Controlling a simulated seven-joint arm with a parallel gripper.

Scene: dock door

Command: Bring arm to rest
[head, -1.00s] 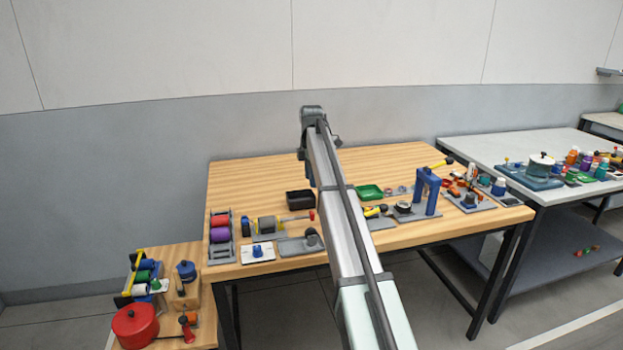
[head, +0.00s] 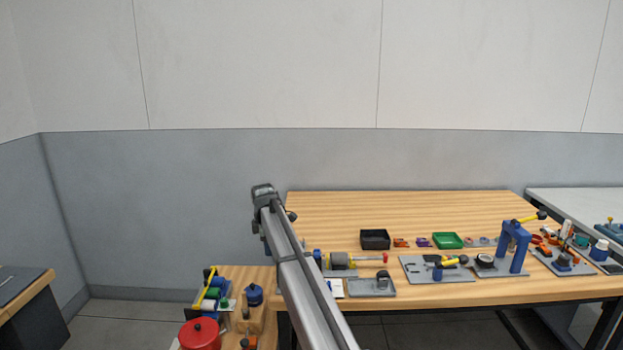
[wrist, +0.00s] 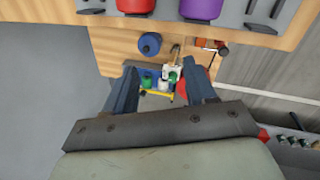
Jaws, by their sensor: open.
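My arm reaches out from the bottom of the head view, with its far end by the left edge of the wooden workbench (head: 420,205). The jaws are hidden in the head view. In the wrist view my gripper (wrist: 162,80) is open, its two dark blue fingers apart with nothing held between them. Beyond the fingers, lower down, a small rack with green and white rolls (wrist: 160,82) shows on the side table. A blue round thing (wrist: 150,43) and the bench edge with a red roll (wrist: 136,5) and a purple roll (wrist: 201,8) lie ahead.
The side table holds a red pot (head: 200,334) and a blue-topped item (head: 253,295), close to my arm. On the workbench stand a black bin (head: 375,239), a green tray (head: 448,240) and a blue press (head: 514,246). The bench's back strip is bare.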

